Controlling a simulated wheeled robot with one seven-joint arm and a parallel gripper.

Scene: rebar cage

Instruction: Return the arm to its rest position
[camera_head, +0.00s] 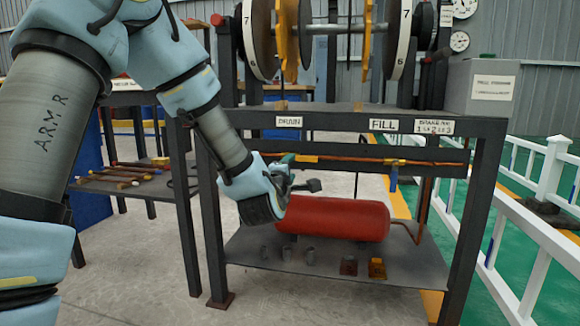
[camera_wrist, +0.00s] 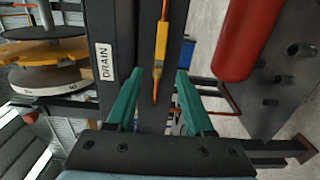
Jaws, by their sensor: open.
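My arm (camera_head: 215,130) reaches from the upper left down to the frame of a dark metal stand. My gripper (camera_head: 288,168) is just left of and above the red cylinder, below the DRAIN label. In the wrist view its two green fingers (camera_wrist: 158,78) are spread apart with nothing held between them. A yellow fitting (camera_wrist: 160,45) on a thin orange pipe shows ahead, between the lines of the fingers. It looks apart from them, though the exact gap is unclear. The same yellow fitting (camera_head: 307,158) is just above my gripper in the head view.
The dark stand (camera_head: 465,190) carries large reels (camera_head: 258,40) on top and the red cylinder (camera_head: 335,218) above its lower shelf, with small cups and blocks. A side table (camera_head: 135,178) with rods stands left. White railings (camera_head: 530,235) run along the right.

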